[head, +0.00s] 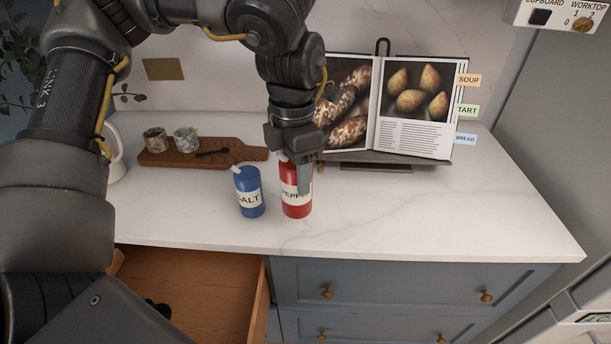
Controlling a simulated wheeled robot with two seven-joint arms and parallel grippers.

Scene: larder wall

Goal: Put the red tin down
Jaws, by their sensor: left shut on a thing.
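The red tin (296,207), with a pale label reading "PEPPER", is upright at the front middle of the white worktop (400,210). My left gripper (304,178) comes down from above and is shut on the red tin, with a finger across its label. The tin's base looks to be at the worktop surface, but I cannot tell if it touches. A blue tin (249,197) labelled "SALT" stands just left of the red tin, a small gap apart. My right gripper is not in view.
A wooden board (240,152) with two cups lies behind left. An open cookbook (400,105) on a stand is behind right. A wooden drawer (200,282) stands open below the worktop's front edge. The worktop to the right is clear.

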